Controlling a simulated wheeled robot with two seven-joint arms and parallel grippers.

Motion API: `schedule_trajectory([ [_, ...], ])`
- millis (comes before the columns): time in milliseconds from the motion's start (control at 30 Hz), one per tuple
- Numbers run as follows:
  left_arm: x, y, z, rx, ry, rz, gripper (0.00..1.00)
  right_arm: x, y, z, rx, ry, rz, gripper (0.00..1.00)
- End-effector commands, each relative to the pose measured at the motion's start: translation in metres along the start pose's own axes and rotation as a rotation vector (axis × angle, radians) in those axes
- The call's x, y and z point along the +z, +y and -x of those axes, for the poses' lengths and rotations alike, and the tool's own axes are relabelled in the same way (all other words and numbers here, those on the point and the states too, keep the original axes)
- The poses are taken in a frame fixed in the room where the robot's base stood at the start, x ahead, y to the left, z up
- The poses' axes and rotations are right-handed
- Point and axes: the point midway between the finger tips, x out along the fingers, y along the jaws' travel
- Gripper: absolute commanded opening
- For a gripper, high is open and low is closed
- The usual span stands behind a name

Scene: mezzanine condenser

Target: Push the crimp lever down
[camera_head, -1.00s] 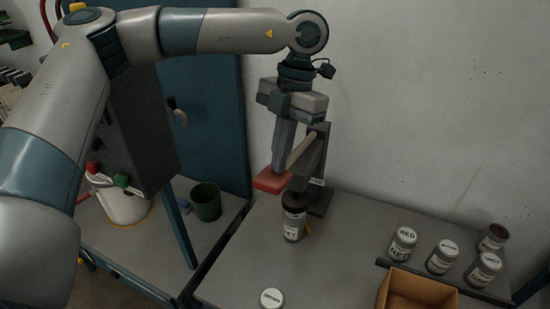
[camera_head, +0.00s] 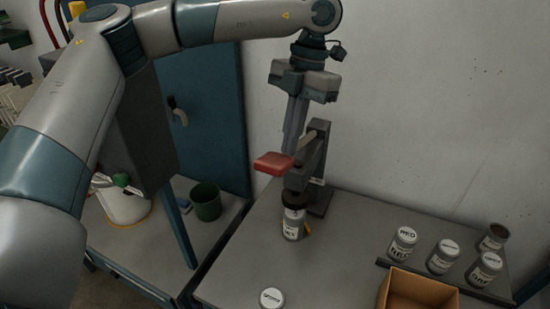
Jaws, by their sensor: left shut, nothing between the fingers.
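The crimp lever has a red handle (camera_head: 273,163) at the left front of a dark grey press stand (camera_head: 318,165) on the table. A labelled jar with a dark top (camera_head: 293,222) stands upright under the press head. My left gripper (camera_head: 289,150) is shut and empty, pointing down with a slight tilt. Its fingertips are at the handle's back right edge; I cannot tell whether they touch it. The fingers partly cover the lever arm. My right gripper is out of view.
A loose lid (camera_head: 271,298) lies at the table's front. A green bin (camera_head: 206,202) sits on the lower left surface. The table's middle is clear.

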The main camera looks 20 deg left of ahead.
Motion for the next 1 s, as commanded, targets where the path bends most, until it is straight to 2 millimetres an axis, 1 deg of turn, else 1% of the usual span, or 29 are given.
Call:
schedule_trajectory([
  [33, 0.001, -0.001, 0.005, -0.001, -0.003, 0.0, 0.0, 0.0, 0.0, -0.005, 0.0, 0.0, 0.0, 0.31],
  [167, 0.002, -0.001, 0.025, -0.001, -0.003, 0.0, 0.0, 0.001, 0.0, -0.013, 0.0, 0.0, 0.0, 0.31],
  [400, 0.001, -0.001, 0.073, -0.002, -0.004, 0.0, 0.0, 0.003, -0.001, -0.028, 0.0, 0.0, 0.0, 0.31],
  [533, 0.001, -0.002, 0.102, -0.001, -0.006, 0.0, 0.0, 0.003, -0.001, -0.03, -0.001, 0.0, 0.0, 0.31],
  [600, 0.0, -0.001, 0.116, 0.001, -0.003, 0.001, 0.0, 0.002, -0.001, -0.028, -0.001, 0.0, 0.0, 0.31],
  [800, 0.0, -0.001, 0.144, 0.001, -0.003, 0.0, 0.0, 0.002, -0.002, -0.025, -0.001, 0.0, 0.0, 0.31],
  [1000, 0.0, -0.001, 0.158, 0.0, -0.002, -0.001, 0.0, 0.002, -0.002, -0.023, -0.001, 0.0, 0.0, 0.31],
])
